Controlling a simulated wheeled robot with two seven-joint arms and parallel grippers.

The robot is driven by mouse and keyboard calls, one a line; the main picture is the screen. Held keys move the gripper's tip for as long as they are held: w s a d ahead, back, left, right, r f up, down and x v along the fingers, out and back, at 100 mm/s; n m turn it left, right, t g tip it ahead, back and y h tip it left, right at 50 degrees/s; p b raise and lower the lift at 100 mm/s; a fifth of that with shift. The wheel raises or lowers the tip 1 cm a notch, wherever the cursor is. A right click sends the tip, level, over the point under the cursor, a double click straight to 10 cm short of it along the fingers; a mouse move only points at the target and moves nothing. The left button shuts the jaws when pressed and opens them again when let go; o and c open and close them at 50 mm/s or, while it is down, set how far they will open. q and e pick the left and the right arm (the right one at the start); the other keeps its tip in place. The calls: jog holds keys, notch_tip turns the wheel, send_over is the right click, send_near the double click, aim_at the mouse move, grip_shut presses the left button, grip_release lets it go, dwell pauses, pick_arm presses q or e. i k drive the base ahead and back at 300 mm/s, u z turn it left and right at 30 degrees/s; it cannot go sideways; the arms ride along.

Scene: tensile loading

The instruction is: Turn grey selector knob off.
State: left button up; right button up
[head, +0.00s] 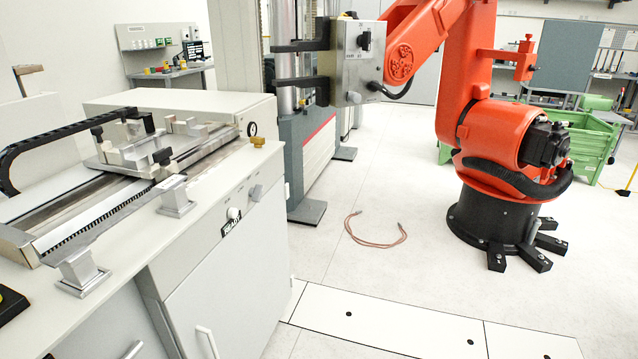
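A pale bench cabinet (225,290) stands at the left. On its upper front face are two small knobs: a grey one (256,192) towards the far end and a whitish one (234,213) nearer, above a dark label (231,229). The grey knob looks like a selector, but it is too small to read its setting. A grey box (352,62) at the end of the orange arm also carries a dark knob (364,41). Neither of my grippers is in view.
A large orange robot arm (500,130) on a black base stands at right. A machine with sliding rails (125,185) sits on the bench top. A brown cable (375,243) lies on the floor. The floor in front of the cabinet is otherwise clear.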

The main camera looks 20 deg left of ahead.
aim_at(257, 193)
jog(key=u, duration=0.25)
jog(key=i, duration=0.9)
jog(key=u, duration=0.75)
